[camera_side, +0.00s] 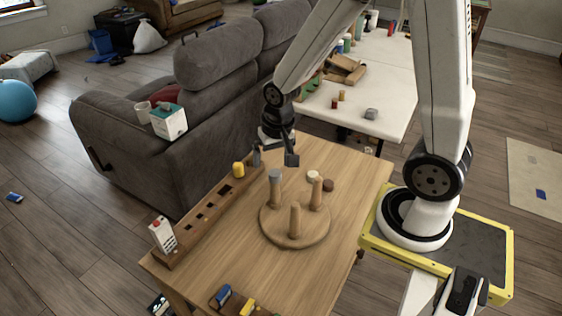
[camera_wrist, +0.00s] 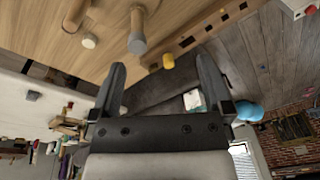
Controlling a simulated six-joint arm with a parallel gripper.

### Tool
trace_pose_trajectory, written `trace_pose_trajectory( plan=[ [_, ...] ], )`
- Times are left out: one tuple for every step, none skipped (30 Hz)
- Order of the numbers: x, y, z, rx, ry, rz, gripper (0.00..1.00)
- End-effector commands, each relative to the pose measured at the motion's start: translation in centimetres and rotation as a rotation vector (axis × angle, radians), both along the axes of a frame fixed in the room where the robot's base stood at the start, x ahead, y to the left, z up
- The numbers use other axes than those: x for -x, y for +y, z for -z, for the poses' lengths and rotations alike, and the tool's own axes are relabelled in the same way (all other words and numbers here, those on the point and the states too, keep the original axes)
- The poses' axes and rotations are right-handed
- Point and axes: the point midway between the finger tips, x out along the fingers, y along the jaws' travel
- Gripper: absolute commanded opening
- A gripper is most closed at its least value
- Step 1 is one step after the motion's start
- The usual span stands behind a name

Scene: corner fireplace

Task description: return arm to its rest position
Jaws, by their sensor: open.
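My gripper (camera_side: 274,155) hangs at the end of my arm above the far edge of the wooden table (camera_side: 232,262). In the wrist view my gripper (camera_wrist: 160,80) has its two dark fingers spread wide, with nothing held between them. A round wooden base with upright pegs (camera_side: 296,238) stands on the table, in front of and below my gripper. One of its pegs has a grey top (camera_side: 275,175).
A slotted wooden rail (camera_side: 195,228) runs along the table's left side, with a yellow piece (camera_side: 238,169) at its far end. A grey sofa (camera_side: 130,130) stands behind. A white table (camera_side: 385,85) lies beyond. Small blocks (camera_side: 224,295) sit at the front edge.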

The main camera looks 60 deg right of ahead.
Motion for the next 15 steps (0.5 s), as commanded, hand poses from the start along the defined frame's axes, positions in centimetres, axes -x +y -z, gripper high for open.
trace_pose_trajectory(
  plan=[
    [0.6,0.7,-0.5,0.011,-0.014,-0.085,1.0],
    [1.0,1.1,-0.8,0.019,-0.02,-0.137,1.0],
    [1.5,1.5,-1.0,0.029,-0.029,-0.204,1.0],
    [1.8,1.8,-1.2,0.037,-0.034,-0.252,1.0],
    [2.1,2.1,-1.4,0.044,-0.042,-0.297,1.0],
    [2.5,2.5,-1.6,0.054,-0.049,-0.356,1.0],
    [2.8,2.7,-1.7,0.061,-0.054,-0.393,1.0],
    [3.1,2.9,-1.8,0.066,-0.057,-0.429,1.0],
    [3.4,3.1,-1.9,0.074,-0.064,-0.47,1.0],
    [3.6,3.3,-2.0,0.078,-0.066,-0.497,1.0],
    [3.8,3.4,-2.0,0.082,-0.068,-0.519,1.0],
    [3.9,3.5,-2.1,0.087,-0.072,-0.543,1.0],
    [4.0,3.6,-2.1,0.09,-0.075,-0.557,1.0],
    [4.1,3.6,-2.2,0.093,-0.075,-0.569,1.0],
    [4.2,3.7,-2.2,0.094,-0.076,-0.578,1.0]
  ],
)
